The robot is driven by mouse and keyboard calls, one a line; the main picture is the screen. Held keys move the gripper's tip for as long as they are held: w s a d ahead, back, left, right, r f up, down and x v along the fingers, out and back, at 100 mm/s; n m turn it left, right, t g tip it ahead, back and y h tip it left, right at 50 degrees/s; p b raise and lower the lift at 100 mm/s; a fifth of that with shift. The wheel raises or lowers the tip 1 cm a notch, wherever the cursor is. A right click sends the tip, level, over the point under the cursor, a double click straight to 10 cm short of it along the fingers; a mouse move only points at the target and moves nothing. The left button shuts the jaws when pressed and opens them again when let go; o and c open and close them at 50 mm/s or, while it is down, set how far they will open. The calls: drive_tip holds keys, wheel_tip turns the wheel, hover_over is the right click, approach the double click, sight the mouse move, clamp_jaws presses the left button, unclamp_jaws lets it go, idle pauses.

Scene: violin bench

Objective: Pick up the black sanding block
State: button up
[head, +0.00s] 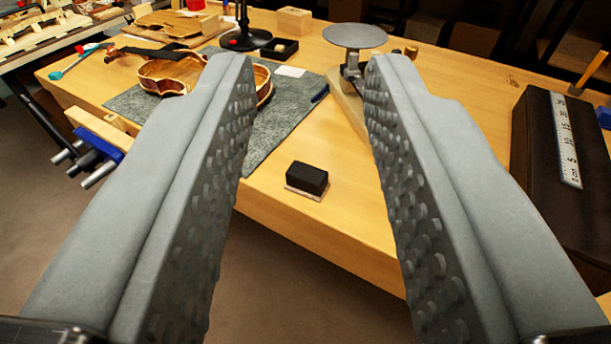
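The black sanding block (308,177) lies on the wooden bench (345,215) near its front edge, with a thin pale layer showing along its bottom. My gripper (312,75) is open and empty. Its two grey fingers with knobbed inner faces reach up the picture on either side. The block shows in the gap between the fingers, beyond them and apart from both. Nothing hides the block.
A violin body (172,75) lies on a grey mat (285,112), partly hidden by the left finger. A scale with a round pan (355,36) stands behind the block. A dark case (540,135) with a ruler (566,140) is at right. A blue clamp (95,150) sits at the left edge.

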idle(0.3)
drive_tip(key=o, duration=0.5)
drive_tip(key=shift+w, duration=0.15)
drive_tip(key=o, duration=0.8)
drive_tip(key=shift+w+f+g, duration=0.2)
drive_tip(key=shift+w+g, duration=0.4)
drive_tip(key=shift+w, duration=0.5)
drive_tip(key=shift+c, duration=0.2)
drive_tip(key=shift+o, duration=0.2)
drive_tip(key=w+f+m+g, duration=0.1)
drive_tip(key=w+f+g, duration=0.1)
drive_tip(key=w, duration=0.3)
drive_tip(key=w+f+m+g, duration=0.1)
drive_tip(key=w+g, duration=0.3)
drive_tip(key=w, duration=0.1)
drive_tip(key=shift+f, duration=0.35)
drive_tip(key=m+g, duration=0.3)
drive_tip(key=g, duration=0.7)
hover_over(307, 171)
wheel_tip(307, 171, down, 8)
wheel_tip(307, 171, down, 12)
drive_tip(key=shift+w+a, duration=0.1)
drive_tip(key=shift+f, duration=2.7)
